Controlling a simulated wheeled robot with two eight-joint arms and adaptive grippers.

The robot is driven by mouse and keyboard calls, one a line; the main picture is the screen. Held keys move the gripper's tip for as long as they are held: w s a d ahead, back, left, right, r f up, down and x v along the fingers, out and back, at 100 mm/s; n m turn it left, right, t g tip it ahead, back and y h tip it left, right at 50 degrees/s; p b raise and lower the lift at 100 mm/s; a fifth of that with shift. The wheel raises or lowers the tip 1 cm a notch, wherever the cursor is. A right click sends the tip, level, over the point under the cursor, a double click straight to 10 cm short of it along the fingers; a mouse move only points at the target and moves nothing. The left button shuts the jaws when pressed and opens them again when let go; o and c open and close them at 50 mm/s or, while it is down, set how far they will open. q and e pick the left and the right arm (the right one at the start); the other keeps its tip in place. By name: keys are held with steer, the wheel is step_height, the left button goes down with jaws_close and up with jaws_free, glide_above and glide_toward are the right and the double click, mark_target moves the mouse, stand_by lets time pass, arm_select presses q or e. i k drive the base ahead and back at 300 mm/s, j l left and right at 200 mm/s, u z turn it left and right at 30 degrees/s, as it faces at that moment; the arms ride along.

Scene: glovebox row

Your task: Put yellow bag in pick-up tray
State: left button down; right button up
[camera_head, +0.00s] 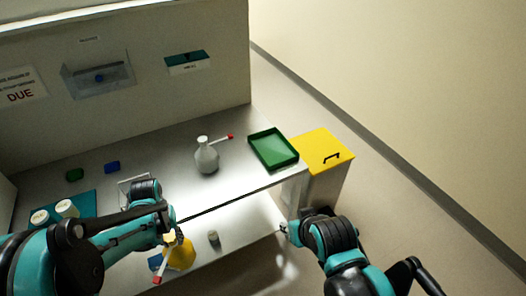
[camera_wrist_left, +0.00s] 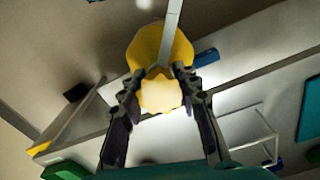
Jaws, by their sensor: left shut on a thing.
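The yellow bag (camera_head: 181,256) hangs in front of the bench, with a white tag strip ending in red. My left gripper (camera_head: 172,237) is shut on its gathered neck. In the left wrist view the bag (camera_wrist_left: 142,48) shows beyond the fingers (camera_wrist_left: 160,92), its pale top between them. A green tray (camera_head: 273,150), empty, lies at the right end of the bench top; I take it as the pick-up tray. The bag is apart from it, to its lower left. My right gripper (camera_head: 287,231) is near the bench's front right corner; its fingers are too small to read.
A round grey flask (camera_head: 206,158) with a red-tipped tag stands left of the green tray. A yellow-lidded bin (camera_head: 322,148) stands right of the bench. White-lidded jars (camera_head: 67,208) stand on a teal mat at left.

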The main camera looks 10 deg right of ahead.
mark_target(270, 146)
steer(key=i+l, duration=0.1)
steer(key=l, duration=0.35)
steer(key=i+l, duration=0.1)
steer(key=l, duration=0.35)
steer(key=i+l, duration=0.1)
steer(key=l, duration=0.35)
steer(key=i+l, duration=0.15)
steer(key=l, duration=0.3)
steer(key=k+z, duration=0.05)
